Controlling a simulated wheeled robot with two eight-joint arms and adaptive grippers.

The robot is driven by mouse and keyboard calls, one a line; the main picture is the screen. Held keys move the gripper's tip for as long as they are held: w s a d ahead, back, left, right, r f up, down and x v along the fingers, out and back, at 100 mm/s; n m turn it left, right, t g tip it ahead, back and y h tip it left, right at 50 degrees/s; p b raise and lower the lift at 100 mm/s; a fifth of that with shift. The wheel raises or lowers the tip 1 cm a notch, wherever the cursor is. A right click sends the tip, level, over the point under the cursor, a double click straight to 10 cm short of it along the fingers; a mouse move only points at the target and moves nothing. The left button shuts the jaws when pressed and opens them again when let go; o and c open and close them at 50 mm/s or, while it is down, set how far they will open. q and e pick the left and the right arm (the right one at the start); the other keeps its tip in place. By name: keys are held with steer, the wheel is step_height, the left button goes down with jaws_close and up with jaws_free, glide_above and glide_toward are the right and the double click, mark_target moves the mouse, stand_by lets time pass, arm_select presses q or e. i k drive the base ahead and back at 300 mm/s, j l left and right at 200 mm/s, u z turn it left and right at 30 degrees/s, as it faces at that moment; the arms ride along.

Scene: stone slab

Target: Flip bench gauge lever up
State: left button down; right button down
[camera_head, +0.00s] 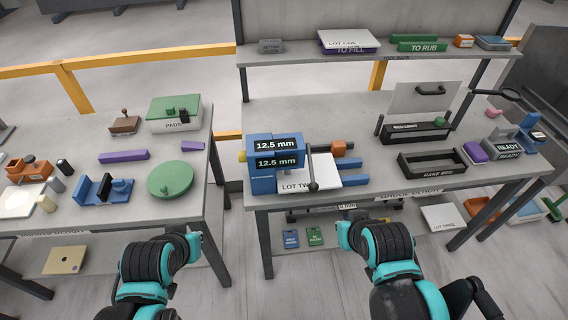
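The blue bench gauge (262,180) stands at the left front of the right-hand table, with two dark displays reading 12.5 mm. A thin dark lever (310,168) is on its right side and hangs down, its round dark knob (313,187) at the lower end, in front of a white box marked LOT TW. My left gripper (197,232) is low in the view, in front of the gap between the tables. My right gripper (346,234) is in front of the right table's edge, below and right of the gauge. Both are apart from the lever; their fingers are not clear.
A black open tray (432,176) and a lidded box (412,133) stand right of the gauge. A shelf (290,57) with labelled boxes runs above the table's back. The left table (95,210) holds pads, stamps and a green disc. A lower shelf holds small boxes.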

mark_target(314, 186)
steer(key=k+j, duration=0.1)
steer(key=j, duration=0.35)
steer(key=k+j, duration=0.1)
steer(key=j, duration=0.35)
steer(key=k+j+z, duration=0.1)
steer(key=j, duration=0.4)
